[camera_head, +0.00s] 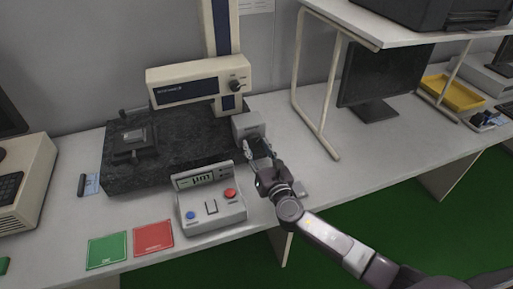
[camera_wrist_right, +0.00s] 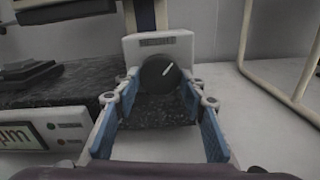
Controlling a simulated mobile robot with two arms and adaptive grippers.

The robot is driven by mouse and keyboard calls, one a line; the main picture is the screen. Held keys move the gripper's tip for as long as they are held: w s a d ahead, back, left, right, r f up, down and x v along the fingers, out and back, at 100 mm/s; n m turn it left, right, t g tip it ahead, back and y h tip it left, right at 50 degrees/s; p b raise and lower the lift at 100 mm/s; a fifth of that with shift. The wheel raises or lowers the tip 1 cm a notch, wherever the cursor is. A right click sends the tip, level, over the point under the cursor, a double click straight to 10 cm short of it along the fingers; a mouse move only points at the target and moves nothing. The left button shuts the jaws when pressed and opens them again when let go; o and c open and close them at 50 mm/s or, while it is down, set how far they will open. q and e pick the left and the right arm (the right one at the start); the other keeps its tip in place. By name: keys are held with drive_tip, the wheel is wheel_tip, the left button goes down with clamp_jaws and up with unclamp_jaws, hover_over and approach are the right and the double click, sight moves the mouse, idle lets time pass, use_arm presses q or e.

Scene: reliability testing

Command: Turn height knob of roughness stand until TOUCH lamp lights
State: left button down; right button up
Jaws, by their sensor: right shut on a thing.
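The roughness stand has a dark granite base (camera_head: 180,150), a column and a cream drive unit (camera_head: 195,82) with its own black knob (camera_head: 236,86). A light box (camera_head: 249,124) at the base's right side carries a black round knob (camera_wrist_right: 160,73) with a white pointer line tilted up and right. My right gripper (camera_head: 259,150) is at this box, its blue-padded fingers (camera_wrist_right: 160,80) shut on the knob from both sides. The readout box (camera_head: 211,208) shows "µm"; small lamps (camera_wrist_right: 55,134) beside its screen are too small to read. My left gripper is out of view.
Green (camera_head: 107,251) and red (camera_head: 153,238) mats lie on the table's front left. A white shelf frame (camera_head: 333,100) stands right of the stand, with a monitor (camera_head: 383,75) beneath. A yellow tray (camera_head: 453,93) is at the far right.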

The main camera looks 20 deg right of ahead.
drive_tip(key=m+b, duration=0.2)
drive_tip(key=m, duration=0.2)
drive_tip(key=shift+f, duration=0.1)
drive_tip(key=m+b, duration=0.2)
drive_tip(key=m, duration=0.3)
drive_tip(key=shift+m, duration=0.4)
drive_tip(key=m+b, duration=0.1)
drive_tip(key=m, duration=0.8)
drive_tip(key=shift+r+m, duration=0.25)
drive_tip(key=shift+m, duration=0.05)
drive_tip(key=o, duration=1.2)
drive_tip(key=shift+c, duration=0.2)
